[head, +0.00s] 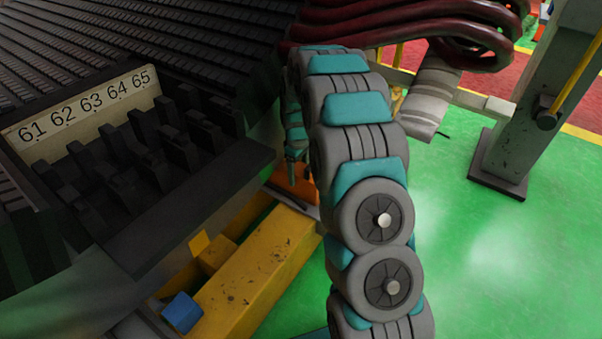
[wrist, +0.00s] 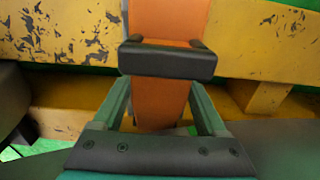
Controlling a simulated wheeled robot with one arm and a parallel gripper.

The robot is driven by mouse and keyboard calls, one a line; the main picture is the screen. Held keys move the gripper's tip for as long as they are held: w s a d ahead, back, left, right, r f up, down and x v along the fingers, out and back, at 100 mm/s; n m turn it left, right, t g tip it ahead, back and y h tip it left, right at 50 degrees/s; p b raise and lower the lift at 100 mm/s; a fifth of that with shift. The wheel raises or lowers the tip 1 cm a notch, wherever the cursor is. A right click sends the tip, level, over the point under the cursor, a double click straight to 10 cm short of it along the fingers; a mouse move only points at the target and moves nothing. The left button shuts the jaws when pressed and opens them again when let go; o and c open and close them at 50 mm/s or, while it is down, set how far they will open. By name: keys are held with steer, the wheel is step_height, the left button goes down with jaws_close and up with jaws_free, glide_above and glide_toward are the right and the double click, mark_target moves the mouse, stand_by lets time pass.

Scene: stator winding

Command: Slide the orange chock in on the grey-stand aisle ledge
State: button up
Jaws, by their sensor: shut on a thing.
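The orange chock (wrist: 165,100) is in the middle of the wrist view, running up and down between the fingers. A dark bar (wrist: 168,60) lies across it at the fingertips. My gripper (wrist: 165,75) is shut on the chock. Behind the chock is a yellow, paint-chipped beam (wrist: 70,35), in front of which the chock's upper end shows; I cannot tell if they touch. In the head view, the orange chock (head: 294,186) shows low beside the yellow beam (head: 262,262), partly hidden by my arm. My gripper (head: 297,152) points down above it.
The big dark stator (head: 150,220), with slots numbered 61 to 65, fills the left. A blue block (head: 182,312) sits by the beam's near end. A grey post (head: 540,100) stands at right. Dark red coils (head: 440,25) hang at top. Green floor at right is clear.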

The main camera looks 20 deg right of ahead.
steer(key=shift+w+a, duration=0.2)
steer(key=shift+w, duration=0.05)
steer(key=o, duration=1.5)
